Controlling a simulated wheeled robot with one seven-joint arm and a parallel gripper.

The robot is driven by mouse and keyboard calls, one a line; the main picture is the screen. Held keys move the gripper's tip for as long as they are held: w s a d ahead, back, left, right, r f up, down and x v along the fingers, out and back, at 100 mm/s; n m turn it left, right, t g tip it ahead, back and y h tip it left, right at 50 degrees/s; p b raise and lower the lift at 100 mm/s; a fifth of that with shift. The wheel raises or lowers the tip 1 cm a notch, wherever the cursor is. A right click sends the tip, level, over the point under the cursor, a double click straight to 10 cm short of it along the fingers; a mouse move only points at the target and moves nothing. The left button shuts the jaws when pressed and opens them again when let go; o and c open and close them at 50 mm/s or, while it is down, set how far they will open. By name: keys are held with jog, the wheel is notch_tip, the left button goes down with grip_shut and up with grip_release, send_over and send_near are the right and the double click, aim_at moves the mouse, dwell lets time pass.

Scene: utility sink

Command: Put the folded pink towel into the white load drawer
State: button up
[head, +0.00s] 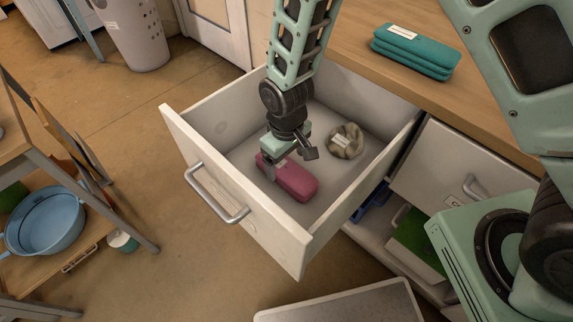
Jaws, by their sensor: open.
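The folded pink towel (297,182) lies inside the pulled-out white load drawer (240,205), toward its front panel. My gripper (291,165) reaches down into the drawer, right over the towel's left end. Its jaws are open, with one finger at the towel's near left side and the other above its far side. Part of the towel is hidden behind the gripper. I cannot tell whether the fingers touch it.
A folded teal towel stack (415,52) sits on the wooden counter (480,105). A lower drawer (455,170) stands at the right. A blue basin (45,225) is on a left shelf.

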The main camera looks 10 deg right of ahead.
aim_at(286, 168)
jog(key=s+r+y, duration=0.1)
jog(key=s+r, duration=0.3)
jog(key=r, duration=0.5)
jog(key=s+r, duration=0.4)
jog(key=r, duration=0.6)
jog(key=s+d+r, duration=0.5)
jog(key=s, duration=0.5)
jog(key=shift+d+r+n+p, duration=0.15)
jog(key=shift+n+p, duration=0.2)
jog(key=shift+n, duration=0.05)
jog(key=shift+s, duration=0.1)
